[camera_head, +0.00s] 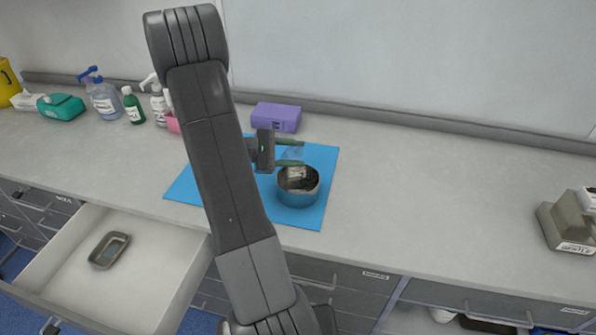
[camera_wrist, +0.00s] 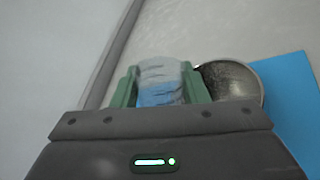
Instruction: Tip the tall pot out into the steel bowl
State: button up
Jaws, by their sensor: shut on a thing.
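The steel bowl (camera_head: 298,194) stands upright on the blue mat, with its open top showing. My gripper (camera_head: 290,153) is at the bowl's far side, above its rim, with its green fingers pointing right. It is shut on the tall pot (camera_head: 294,154), which looks clear and bluish and is partly hidden by the fingers. In the wrist view the pot (camera_wrist: 160,83) sits between both fingers, and the bowl (camera_wrist: 235,82) is just right of it. A pale patch shows inside the bowl; I cannot tell if it is contents or reflection. The pot's exact tilt is unclear.
The blue mat (camera_head: 322,165) lies on the grey counter (camera_head: 430,205). A purple box (camera_head: 276,117) stands behind it, with several bottles at back left. An open drawer (camera_head: 150,262) at front left holds a small tray (camera_head: 109,250).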

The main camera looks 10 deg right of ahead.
jog(key=shift+w+a+r+n, duration=0.1)
jog(key=shift+w+r+n, duration=0.05)
jog(key=shift+w+n, duration=0.2)
jog(key=w+n+p, duration=0.1)
jog(key=w+a+n+g+h+p, duration=0.1)
jog(key=w+n+p, duration=0.1)
jog(key=shift+h, duration=0.3)
jog(key=shift+w+a+f+n+h+p, duration=0.2)
jog(key=shift+w+n+h+p, duration=0.1)
jog(key=shift+w+n, duration=0.3)
jog(key=shift+w+a+f+n+h+p, duration=0.2)
jog(key=shift+w+n+p, duration=0.15)
jog(key=shift+n, duration=0.3)
jog(key=shift+s, duration=0.1)
